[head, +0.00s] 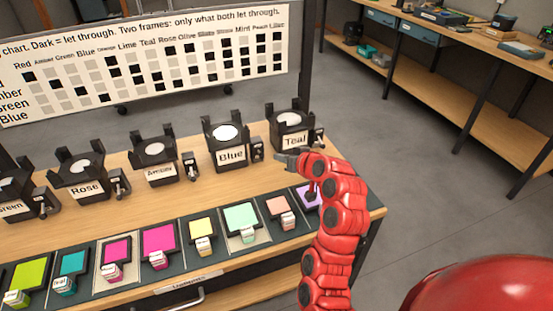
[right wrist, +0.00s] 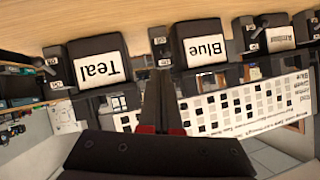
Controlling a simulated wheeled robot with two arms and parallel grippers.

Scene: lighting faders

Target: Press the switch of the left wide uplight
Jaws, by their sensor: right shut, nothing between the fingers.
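A row of black uplights stands along the wooden bench, with name plates Green (head: 10,208), Rose (head: 85,189), Amber (head: 158,172), Blue (head: 231,155) and Teal (head: 294,141). Each has a small switch box at its right. I cannot tell which uplight is the left wide one. My right gripper (head: 281,158) is shut and empty, in front of the gap between Blue and Teal, close to the Blue switch (head: 257,150). In the upside-down right wrist view, its fingertips (right wrist: 158,76) point toward that switch (right wrist: 161,45); contact is unclear. My left gripper is out of view.
Coloured filter tiles, such as a magenta one (head: 158,240) and a mint one (head: 241,216), lie in a row along the bench front. A chart board (head: 150,62) stands behind the bench. Another workbench (head: 460,60) is at the back right. Bare wood (head: 135,212) separates tiles and uplights.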

